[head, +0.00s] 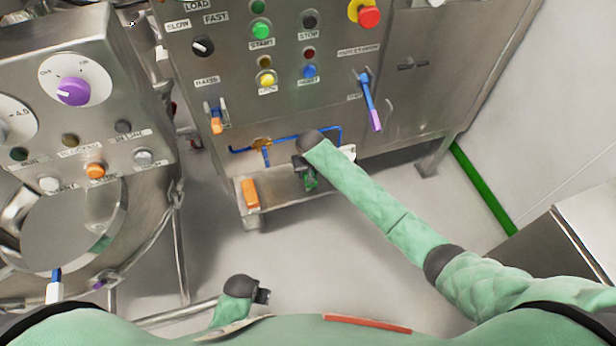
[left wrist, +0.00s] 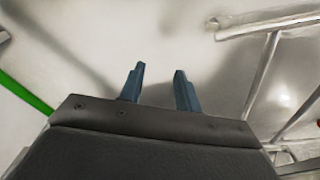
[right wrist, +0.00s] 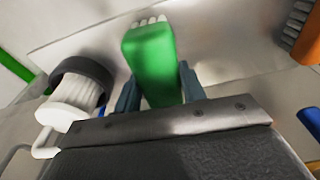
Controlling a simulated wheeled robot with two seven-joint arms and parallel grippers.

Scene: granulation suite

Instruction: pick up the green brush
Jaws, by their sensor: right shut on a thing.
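The green brush shows in the right wrist view (right wrist: 150,62) as a green block with white bristles at its far end. My right gripper (right wrist: 153,88) is shut on it, with one finger on each side. In the head view the green brush (head: 311,182) is a small green patch below my right gripper (head: 306,168), mostly hidden by the hand, in front of the steel panel. I cannot tell whether it touches the shelf. My left gripper (left wrist: 159,88) is open and empty over the floor; in the head view it is low, near my body (head: 262,296).
An orange brush (head: 251,193) sits at the left end of the low steel shelf (head: 283,197). A white-bristled round brush (right wrist: 75,98) is left of the green one in the right wrist view. A control panel (head: 290,60) rises behind. Open floor (head: 330,260) lies in front.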

